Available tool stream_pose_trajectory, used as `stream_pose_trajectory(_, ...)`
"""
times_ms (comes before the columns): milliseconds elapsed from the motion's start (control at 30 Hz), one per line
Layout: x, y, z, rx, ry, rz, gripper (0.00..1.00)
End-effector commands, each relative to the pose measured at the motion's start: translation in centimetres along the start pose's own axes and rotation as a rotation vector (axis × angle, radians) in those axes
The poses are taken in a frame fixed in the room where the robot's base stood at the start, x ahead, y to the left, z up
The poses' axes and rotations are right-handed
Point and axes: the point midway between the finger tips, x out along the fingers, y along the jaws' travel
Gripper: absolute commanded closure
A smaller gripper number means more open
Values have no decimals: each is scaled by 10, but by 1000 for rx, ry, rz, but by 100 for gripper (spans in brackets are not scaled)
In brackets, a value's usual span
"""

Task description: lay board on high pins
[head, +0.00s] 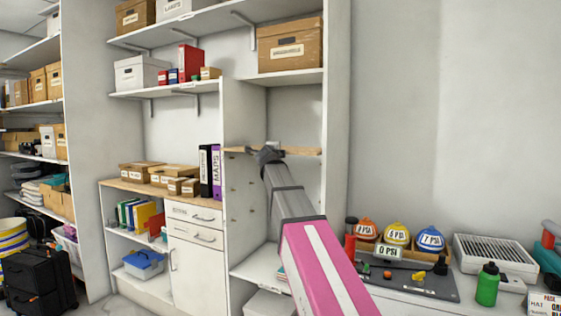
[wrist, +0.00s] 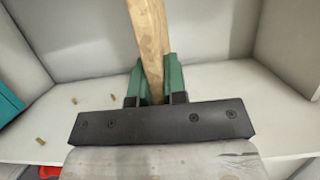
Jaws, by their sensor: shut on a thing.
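A light wood board (head: 300,151) spans the narrow tall bay in the head view, roughly level below the upper fixed shelf. My gripper (head: 270,151) is at its front edge, near the middle. In the wrist view, my gripper's green fingers (wrist: 158,84) are shut on the board (wrist: 148,35), seen as a narrow strip running away from me. Small pins (head: 234,185) show on the bay's left panel, below the board.
A cardboard box (head: 290,46) sits on the shelf above the board. A black binder (head: 205,172) and purple binder stand just left of the bay's panel (head: 240,215). The space directly beneath the board looks clear. A counter with caps (head: 397,234) is at right.

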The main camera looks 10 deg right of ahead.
Motion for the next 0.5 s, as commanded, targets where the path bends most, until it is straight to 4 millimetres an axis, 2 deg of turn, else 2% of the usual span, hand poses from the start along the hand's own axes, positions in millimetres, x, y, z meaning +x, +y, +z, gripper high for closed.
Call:
stream_pose_trajectory(33, 11, -2, -2, 0, 0, -2, 100)
stream_pose_trajectory(100, 19, -1, -5, 1, 0, -2, 100)
stream_pose_trajectory(500, 42, 3, -13, -1, -1, -1, 100)
